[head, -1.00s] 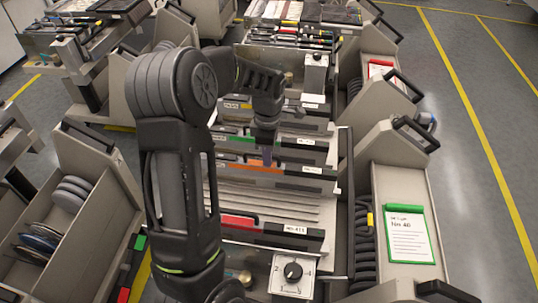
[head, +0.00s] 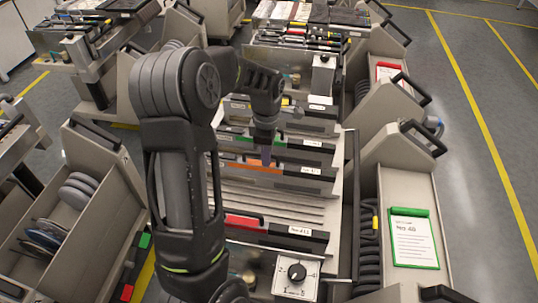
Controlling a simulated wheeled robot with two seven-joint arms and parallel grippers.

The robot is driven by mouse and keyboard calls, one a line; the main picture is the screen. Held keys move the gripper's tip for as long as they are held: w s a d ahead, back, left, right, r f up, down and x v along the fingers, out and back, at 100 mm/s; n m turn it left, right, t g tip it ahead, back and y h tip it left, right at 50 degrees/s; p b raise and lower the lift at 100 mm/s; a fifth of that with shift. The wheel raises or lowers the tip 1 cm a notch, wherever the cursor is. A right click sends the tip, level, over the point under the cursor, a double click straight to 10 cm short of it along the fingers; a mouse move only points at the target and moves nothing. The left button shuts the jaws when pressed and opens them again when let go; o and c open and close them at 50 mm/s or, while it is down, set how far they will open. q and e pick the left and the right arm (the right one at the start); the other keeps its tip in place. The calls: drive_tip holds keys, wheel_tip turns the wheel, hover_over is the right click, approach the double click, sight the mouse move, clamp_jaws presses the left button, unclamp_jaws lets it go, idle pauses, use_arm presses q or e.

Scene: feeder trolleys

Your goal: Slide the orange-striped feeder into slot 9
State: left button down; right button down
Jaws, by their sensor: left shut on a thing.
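The orange-striped feeder (head: 300,185) is a long dark bar with an orange stripe at its left part and a white label at its right. It lies across the middle trolley, in front of the green-striped feeder (head: 315,157). My left gripper (head: 265,156) reaches over from behind and is shut on the orange-striped feeder near its stripe. The feeder's left end is hidden behind my left arm. Slot numbers are too small to read, so I cannot tell which slot it lines up with. My right gripper is not in view.
Bare slots (head: 285,208) lie between the orange-striped feeder and a red-striped feeder (head: 270,228) nearer me. A white dial box (head: 296,274) stands at the trolley's near end. A grey bin with a green clipboard (head: 414,238) is at right; a bin of reels (head: 70,195) is at left.

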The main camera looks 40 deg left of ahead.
use_arm(q)
drive_tip(key=shift+a+r, duration=0.1)
drive_tip(key=shift+a, duration=0.1)
drive_tip(key=c, duration=1.4)
unclamp_jaws()
drive_tip(key=shift+s, duration=0.1)
drive_tip(key=shift+c, duration=0.2)
drive_tip(key=shift+o, duration=0.3)
drive_tip(key=shift+r+b, duration=0.3)
drive_tip(key=shift+r, duration=3.6)
